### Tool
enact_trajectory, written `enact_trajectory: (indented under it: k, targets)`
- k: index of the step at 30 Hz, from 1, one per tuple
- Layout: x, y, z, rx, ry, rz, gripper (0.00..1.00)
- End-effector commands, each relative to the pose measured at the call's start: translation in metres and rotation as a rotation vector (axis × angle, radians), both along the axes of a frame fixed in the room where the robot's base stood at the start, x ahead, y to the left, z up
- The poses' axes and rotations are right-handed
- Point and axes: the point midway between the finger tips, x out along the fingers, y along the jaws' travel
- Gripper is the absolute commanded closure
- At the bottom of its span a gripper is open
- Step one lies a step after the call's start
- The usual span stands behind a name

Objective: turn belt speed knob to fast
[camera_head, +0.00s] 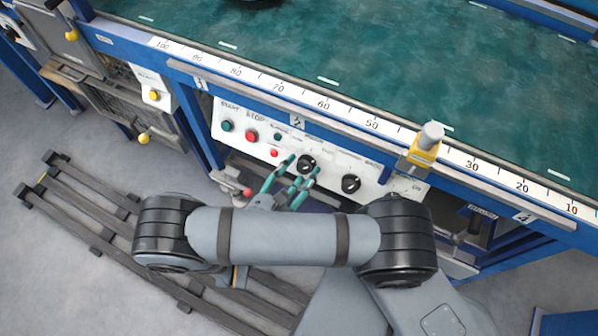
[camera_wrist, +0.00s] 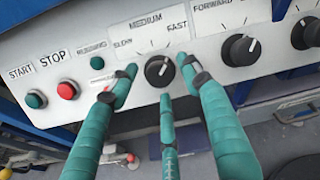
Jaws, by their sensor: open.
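The belt speed knob (camera_wrist: 159,71) is black and round, under a label reading SLOW, MEDIUM, FAST in the wrist view. Its white mark points to the upper right, between MEDIUM and FAST. In the head view the knob (camera_head: 306,164) sits on the white control panel (camera_head: 335,170). My gripper (camera_wrist: 160,80) has teal fingers; two are spread left and right of the knob and a third is below it. The fingers are open; I cannot tell whether any touches the knob. In the head view my gripper (camera_head: 290,178) is in front of the panel.
A second black knob (camera_wrist: 240,50), labelled FORWARD, is to the right. The green START button (camera_wrist: 36,99) and red STOP button (camera_wrist: 67,90) are to the left. A yellow-based grey device (camera_head: 427,143) is on the table's edge. The green belt (camera_head: 350,60) lies behind the ruler.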

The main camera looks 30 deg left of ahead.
Motion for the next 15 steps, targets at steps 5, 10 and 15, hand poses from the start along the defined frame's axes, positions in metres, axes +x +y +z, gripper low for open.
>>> enact_trajectory:
  k: [5, 10, 15]
  targets:
    - [-0.003, 0.001, 0.001, 0.000, 0.000, 0.001, 0.52]
    - [-0.025, 0.002, 0.008, 0.001, 0.001, 0.006, 0.52]
    - [-0.060, 0.004, 0.019, 0.004, 0.001, 0.006, 0.52]
